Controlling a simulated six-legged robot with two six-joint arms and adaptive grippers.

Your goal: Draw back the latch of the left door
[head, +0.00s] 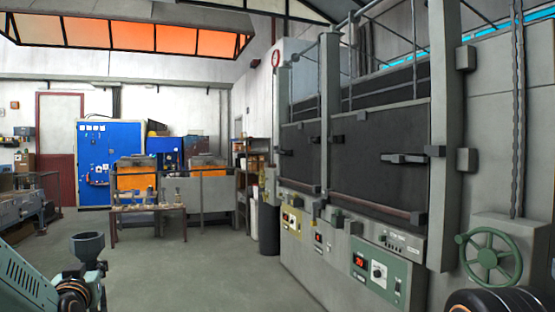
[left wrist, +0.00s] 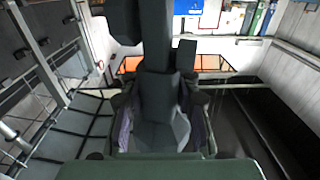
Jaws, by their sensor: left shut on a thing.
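Two dark furnace doors stand in a grey frame in the head view, the left door (head: 303,158) farther off and the right door (head: 375,140) nearer. A dark latch (head: 402,158) with a forked end lies across the right door. Small dark latch parts (head: 335,139) show by the post between the doors. In the left wrist view my left gripper (left wrist: 160,105) is shut on a dark bar (left wrist: 155,50); I cannot tell whether it is the latch. My left arm shows at the lower left of the head view, its gripper unclear there. My right gripper is not in view.
Control panels (head: 380,272) line the furnace front below the doors. A green handwheel (head: 490,256) is at the right. A low table (head: 148,209) with small items stands farther back, before a blue cabinet (head: 97,150). The floor (head: 200,265) in the middle is clear.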

